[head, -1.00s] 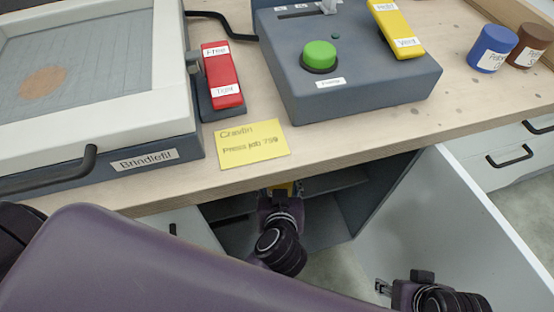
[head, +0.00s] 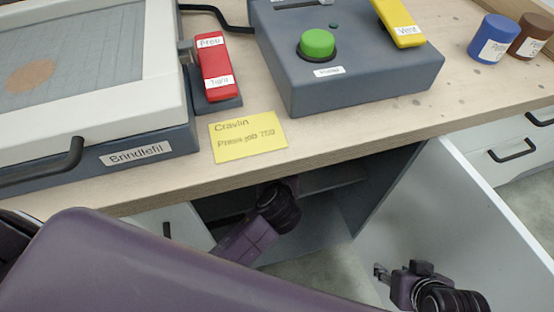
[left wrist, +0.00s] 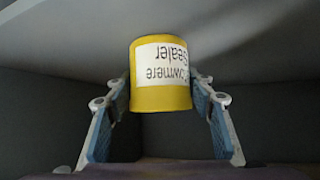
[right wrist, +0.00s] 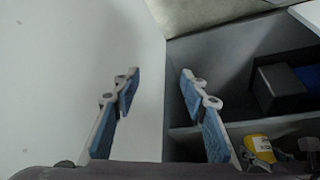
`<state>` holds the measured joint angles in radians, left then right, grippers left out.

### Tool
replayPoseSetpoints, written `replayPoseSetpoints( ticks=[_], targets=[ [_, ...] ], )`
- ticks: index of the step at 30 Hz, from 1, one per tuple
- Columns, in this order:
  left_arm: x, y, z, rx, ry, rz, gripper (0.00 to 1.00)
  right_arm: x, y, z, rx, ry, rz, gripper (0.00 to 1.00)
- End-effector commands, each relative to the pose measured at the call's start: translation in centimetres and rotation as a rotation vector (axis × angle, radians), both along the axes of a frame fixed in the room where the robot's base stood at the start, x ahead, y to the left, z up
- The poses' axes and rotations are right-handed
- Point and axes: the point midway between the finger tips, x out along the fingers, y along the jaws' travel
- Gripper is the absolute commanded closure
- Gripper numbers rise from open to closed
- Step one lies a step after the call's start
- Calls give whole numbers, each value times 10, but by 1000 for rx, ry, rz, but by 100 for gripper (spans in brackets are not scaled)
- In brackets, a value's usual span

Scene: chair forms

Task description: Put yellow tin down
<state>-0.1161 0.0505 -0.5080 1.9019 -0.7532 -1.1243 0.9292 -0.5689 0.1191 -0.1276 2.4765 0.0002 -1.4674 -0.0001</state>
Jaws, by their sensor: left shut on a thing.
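The yellow tin (left wrist: 161,95), with a white "Sealer" label, is between the two fingers of my left gripper (left wrist: 162,97), which is shut on it. The label reads upside down in the left wrist view. A grey surface lies along the tin's upper picture end; I cannot tell if they touch. In the right wrist view the tin (right wrist: 258,145) is inside the open cabinet, by a shelf edge. In the head view the bench hides the tin and left fingertips. My right gripper (right wrist: 155,85) is open and empty beside the cabinet door; it also shows in the head view (head: 381,272).
The open cabinet door (head: 480,215) stands to the right. A dark box (right wrist: 282,85) and a blue thing (right wrist: 308,77) are in the cabinet's other compartment. The bench top (head: 330,145) overhangs the cabinet and carries a press, a control box and a yellow note (head: 247,138).

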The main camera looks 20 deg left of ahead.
Motion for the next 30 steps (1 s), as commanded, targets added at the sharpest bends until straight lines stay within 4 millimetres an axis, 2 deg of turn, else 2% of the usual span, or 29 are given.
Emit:
replayPoseSetpoints(
  ticks=[1, 2, 6, 17, 23, 30],
  targets=[
    [0, 0, 0, 0, 1, 0, 81, 0, 0, 0, 0, 1, 0, 60],
    [-1, 0, -1, 0, 2, -1, 50, 0, 0, 0, 0, 1, 0, 60],
    [-1, 0, -1, 0, 2, -1, 34, -1, 0, 0, 0, 2, 0, 60],
    [-4, -2, 2, -1, 3, -1, 33, -2, -1, 1, -2, 8, -1, 60],
    [-29, -10, 21, -4, 4, -1, 33, -34, -9, -1, -26, 132, -10, 60],
    [-69, -23, 50, -3, 4, 1, 33, -31, -8, 11, -24, 120, -9, 60]
  ],
)
